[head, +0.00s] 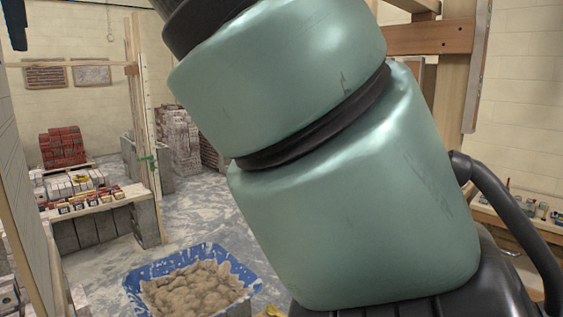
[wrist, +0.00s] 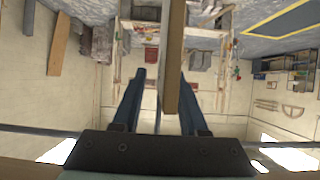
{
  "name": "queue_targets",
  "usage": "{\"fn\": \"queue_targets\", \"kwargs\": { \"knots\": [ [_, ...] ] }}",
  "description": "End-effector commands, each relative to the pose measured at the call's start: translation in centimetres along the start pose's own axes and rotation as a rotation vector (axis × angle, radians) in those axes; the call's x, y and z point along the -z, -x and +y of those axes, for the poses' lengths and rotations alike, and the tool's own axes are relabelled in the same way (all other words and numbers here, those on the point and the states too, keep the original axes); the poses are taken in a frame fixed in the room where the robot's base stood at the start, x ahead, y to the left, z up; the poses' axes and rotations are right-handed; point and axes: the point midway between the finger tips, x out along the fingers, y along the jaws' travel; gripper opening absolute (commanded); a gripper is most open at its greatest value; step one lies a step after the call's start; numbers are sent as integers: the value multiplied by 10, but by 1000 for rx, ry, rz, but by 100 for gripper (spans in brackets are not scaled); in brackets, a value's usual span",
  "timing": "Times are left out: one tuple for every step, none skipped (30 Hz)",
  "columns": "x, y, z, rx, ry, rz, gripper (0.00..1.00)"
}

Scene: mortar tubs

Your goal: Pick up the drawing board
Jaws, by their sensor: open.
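No drawing board can be made out with certainty in either view. My gripper (wrist: 161,74) shows in the wrist view with its two dark blue fingers apart. A long, narrow wooden piece (wrist: 174,50) runs down from the top edge of that view to between the fingers, nearer the right one. I cannot tell whether it is a board seen edge-on or a timber post, nor whether it touches a finger. In the head view my arm covers the middle and my gripper is out of sight.
A low block bench (head: 105,228) with small items and a red brick stack (head: 62,147) are at left. A wooden bench (head: 493,217) with tools is at right. Open floor (head: 200,222) lies behind the tub.

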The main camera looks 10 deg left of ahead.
Motion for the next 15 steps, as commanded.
{"fn": "queue_targets", "kwargs": {
  "knots": [
    [-1, -7, 0, 0, 0, -1, 43],
    [0, -9, 0, 0, 0, 0, 43],
    [0, -12, 0, 0, 0, 0, 43],
    [0, -13, 0, 0, 0, 0, 43],
    [0, -14, 0, 0, 1, 1, 43],
    [0, -14, 0, 0, 1, 1, 43],
    [0, -15, 0, 0, 1, 1, 43],
    [0, -14, 0, 0, 1, 1, 43],
    [0, -14, 0, 0, 1, 1, 43],
    [0, -14, 0, 0, 1, 1, 43],
    [0, -14, 0, 0, 0, 1, 43],
    [0, -14, 0, 0, 0, 1, 35],
    [0, -14, 0, 0, 0, 1, 30],
    [0, -14, 0, 0, 0, 1, 25],
    [0, -14, 0, 0, 0, 1, 17]
  ]
}}
